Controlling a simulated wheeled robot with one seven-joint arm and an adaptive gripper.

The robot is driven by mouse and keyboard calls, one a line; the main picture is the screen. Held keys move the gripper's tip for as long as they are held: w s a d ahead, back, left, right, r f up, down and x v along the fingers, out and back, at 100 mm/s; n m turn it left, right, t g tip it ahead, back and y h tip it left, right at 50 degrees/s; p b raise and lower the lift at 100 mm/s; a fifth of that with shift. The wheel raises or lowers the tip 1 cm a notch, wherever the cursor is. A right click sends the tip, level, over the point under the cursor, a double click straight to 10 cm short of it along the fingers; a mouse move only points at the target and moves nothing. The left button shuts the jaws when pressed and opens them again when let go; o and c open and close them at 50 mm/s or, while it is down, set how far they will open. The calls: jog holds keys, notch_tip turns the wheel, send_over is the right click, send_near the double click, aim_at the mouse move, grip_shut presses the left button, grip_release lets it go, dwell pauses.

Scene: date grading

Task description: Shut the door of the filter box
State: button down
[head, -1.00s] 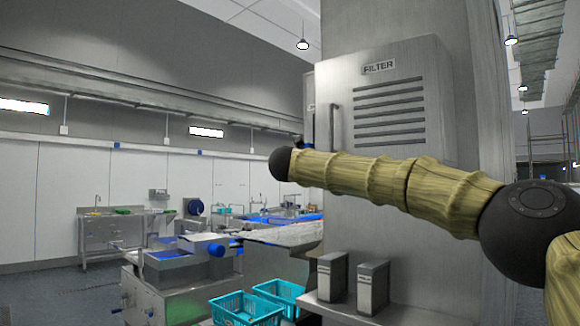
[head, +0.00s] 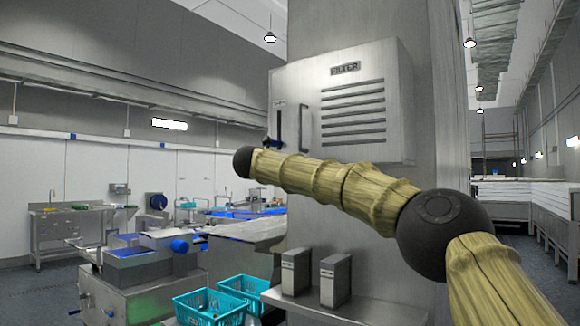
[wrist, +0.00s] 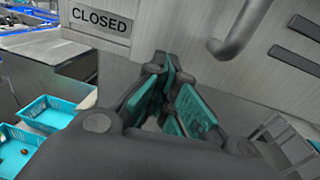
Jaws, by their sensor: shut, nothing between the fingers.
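The filter box (head: 392,95) is a grey metal box on a broad column in the head view. Its front carries a "FILTER" plate, dark vent slots and an upright bar handle (head: 303,128) near the left edge. I cannot tell whether the door is fully shut. A "CLOSED" plate (wrist: 100,18) shows upper left in the wrist view, with the handle (wrist: 240,30) upper right. My gripper (wrist: 170,82), dark with teal pads, is shut and empty, below and between plate and handle. No contact with the door can be made out. My arm partly hides the column below the box in the head view.
Two grey binders (head: 334,280) stand on a shelf (head: 375,310) below the box. Teal crates (head: 210,308) sit at lower left, beside a metal worktop (head: 245,230). A sink bench (head: 62,230) is far left. A walkway runs back at the right.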

jog(key=shift+d+r, duration=0.15)
jog(key=shift+d, duration=0.15)
